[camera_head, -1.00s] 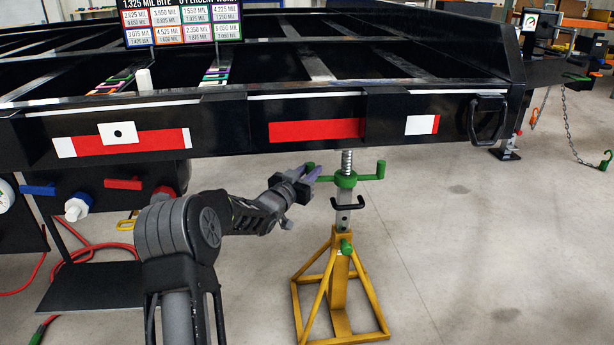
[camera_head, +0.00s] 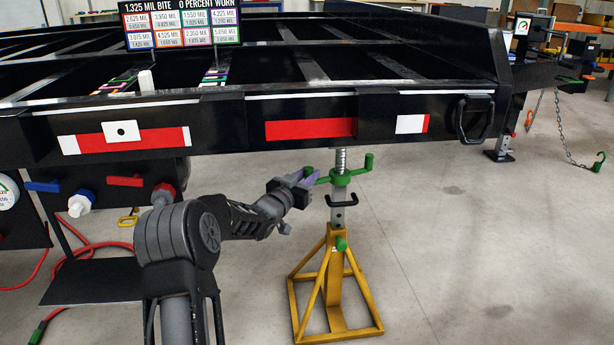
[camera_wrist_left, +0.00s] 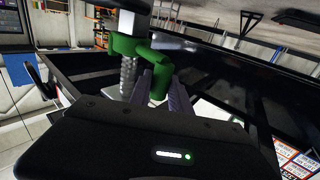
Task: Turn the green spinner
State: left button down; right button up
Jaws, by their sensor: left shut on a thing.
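The green spinner (camera_head: 341,179) sits on the threaded screw (camera_head: 341,158) of a yellow jack stand (camera_head: 335,285), under the rear beam of the black trailer. It has several arms with upright knobs at their ends. My left gripper (camera_head: 305,178) comes in from the left and is shut on the spinner's left knob. In the left wrist view the green spinner (camera_wrist_left: 133,46) shows close up, with its knob between the two purplish fingers (camera_wrist_left: 166,92). My right gripper is not in view.
The black trailer frame (camera_head: 230,107) spans the view just above the spinner. A black handle (camera_head: 343,200) and a lower green knob (camera_head: 341,243) are on the stand. Red hoses (camera_head: 95,247) lie at the left. Floor to the right is clear.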

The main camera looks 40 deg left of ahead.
pick_arm(q)
jog(key=shift+w+d+h, duration=0.25)
jog(key=shift+d+h, duration=0.05)
jog(key=shift+d, duration=0.3)
jog(key=c, duration=1.4)
grip_release()
jog(key=shift+w+d, duration=0.1)
jog(key=shift+w, duration=0.05)
jog(key=shift+o, duration=1)
jog(key=shift+a, duration=0.2)
jog(key=shift+a, duration=0.1)
jog(key=shift+s+r, duration=0.1)
jog(key=shift+s, duration=0.45)
jog(key=s+d+p, duration=0.1)
jog(key=s+p, duration=0.1)
jog(key=s, duration=0.4)
jog(key=shift+s, duration=0.4)
